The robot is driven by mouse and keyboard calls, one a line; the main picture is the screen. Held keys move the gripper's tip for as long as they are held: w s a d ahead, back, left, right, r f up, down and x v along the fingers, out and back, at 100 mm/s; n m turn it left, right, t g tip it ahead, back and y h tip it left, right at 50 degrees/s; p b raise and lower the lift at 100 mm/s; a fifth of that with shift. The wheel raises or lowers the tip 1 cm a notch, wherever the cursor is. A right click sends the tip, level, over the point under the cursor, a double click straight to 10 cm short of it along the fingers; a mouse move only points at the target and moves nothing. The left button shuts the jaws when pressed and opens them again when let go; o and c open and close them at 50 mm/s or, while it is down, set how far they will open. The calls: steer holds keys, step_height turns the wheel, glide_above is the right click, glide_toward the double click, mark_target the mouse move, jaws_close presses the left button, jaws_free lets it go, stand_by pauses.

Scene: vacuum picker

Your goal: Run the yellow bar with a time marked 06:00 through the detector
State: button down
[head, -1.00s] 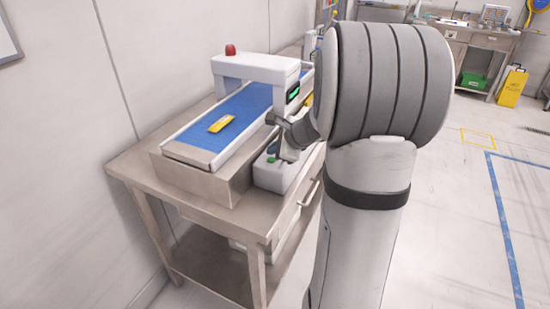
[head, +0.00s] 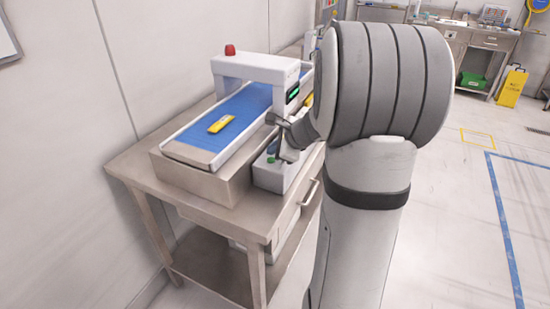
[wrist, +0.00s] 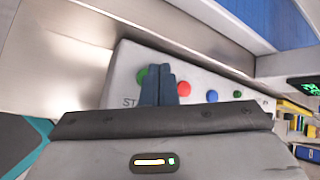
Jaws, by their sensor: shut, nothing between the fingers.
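A yellow bar (head: 221,124) lies flat on the near part of the blue conveyor belt (head: 240,108), in front of the detector arch (head: 254,67); any time marked on it is too small to read. A white control box (head: 272,176) stands beside the conveyor. In the wrist view the box (wrist: 125,75) carries a green button (wrist: 141,76), a red button (wrist: 184,88) and a blue button (wrist: 212,96). My gripper (wrist: 164,72) is shut and empty, its fingers over the box between the green and red buttons. Whether they touch it cannot be told.
A red lamp (head: 230,50) tops the arch, and a green display (head: 293,95) is on its side. The steel table (head: 235,221) bears the conveyor. More yellow objects (wrist: 298,112) show at the wrist view's right edge. My arm hides the table's far right.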

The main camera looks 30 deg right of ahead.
steer(key=shift+f+b, duration=0.5)
steer(key=shift+b, duration=0.05)
